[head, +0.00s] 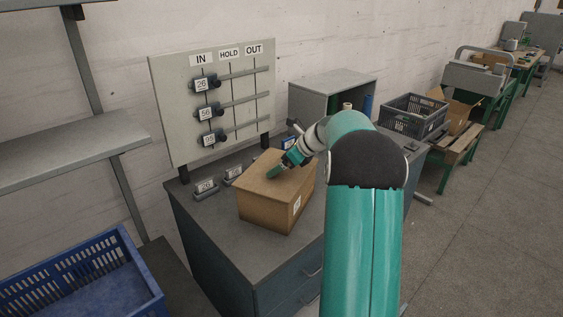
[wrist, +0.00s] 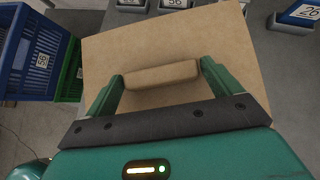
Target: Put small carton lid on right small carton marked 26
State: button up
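The small carton (head: 268,210) is a brown box standing on the grey cabinet top, with a white label on its right-hand face too small to read surely. The flat brown carton lid (head: 260,183) covers its top and looks level; I cannot tell whether a thin gap is left under it. My gripper (head: 274,174) is over the lid. In the wrist view the lid (wrist: 165,45) fills the middle, and my gripper (wrist: 161,75) has its green fingers against both ends of the lid's bar handle (wrist: 161,75). The lid hides the carton there.
Number holders (head: 206,188) stand behind the carton; a blue one marked 26 (wrist: 304,13) is at the wrist view's top right. An IN/HOLD/OUT board (head: 215,105) rises behind. A blue crate (head: 85,280) is at left. A grey open-front box (head: 330,95) and dark crate (head: 413,115) are at right.

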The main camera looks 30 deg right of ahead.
jog(key=shift+o, duration=0.6)
jog(key=shift+r, duration=0.6)
jog(key=v, duration=1.2)
jog(key=s+a+r+n+g+h, duration=0.1)
jog(key=s+a+n, duration=0.25)
jog(key=a, duration=0.45)
jog(key=s+a+r+n+g, duration=0.1)
jog(key=s+a+n, duration=0.1)
jog(key=a+n, duration=0.4)
jog(key=s+a+r+n+g+h, duration=0.1)
jog(key=s+a+n, duration=0.25)
jog(key=a, duration=0.55)
jog(key=s+a+f+n+h, duration=0.1)
jog(key=s+a+f+n, duration=0.2)
jog(key=s+a+n, duration=0.3)
jog(key=s+a+f+n+h, duration=0.1)
jog(key=s+a+f+n, duration=0.2)
jog(key=s+a+n, duration=0.3)
jog(key=s+n, duration=0.5)
jog(key=shift+s+t, duration=0.25)
jog(key=shift+t, duration=0.15)
